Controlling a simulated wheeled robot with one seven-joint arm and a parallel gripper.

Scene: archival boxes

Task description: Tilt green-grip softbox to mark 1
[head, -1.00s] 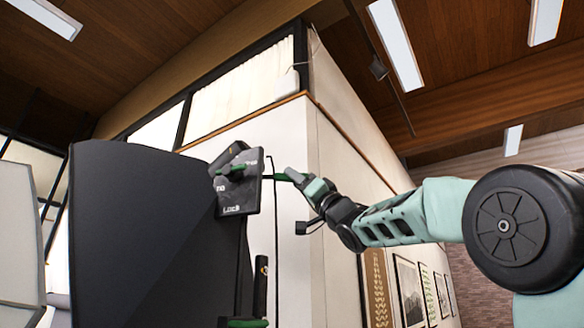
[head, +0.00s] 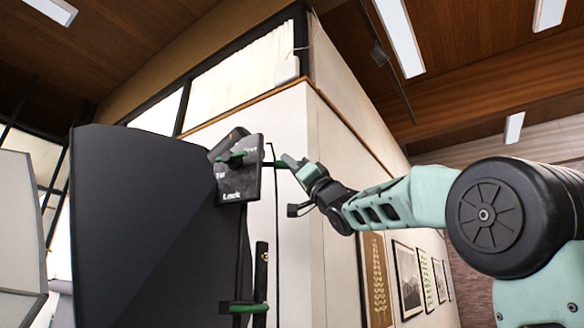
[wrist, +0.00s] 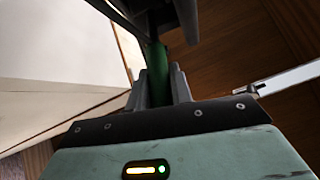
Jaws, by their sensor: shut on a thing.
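The softbox (head: 150,225) is a large dark panel at the left of the head view, with a dark bracket plate (head: 241,180) at its upper right edge. The plate carries white marks, one reading "Lock"; the others are too small to read surely. A green pointer (head: 232,157) lies across the plate. A green grip bar (head: 276,164) reaches right from the plate to my gripper (head: 292,165). In the wrist view the green grip (wrist: 157,75) stands between the two fingers of my gripper (wrist: 158,84), which are shut on it. The fingertips are partly hidden in the head view.
A pale softbox (head: 22,230) stands at the far left. A black stand with a green clamp (head: 243,308) is below the plate. A white wall corner (head: 312,130) rises close behind my gripper. Framed pictures (head: 405,275) hang along the right wall.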

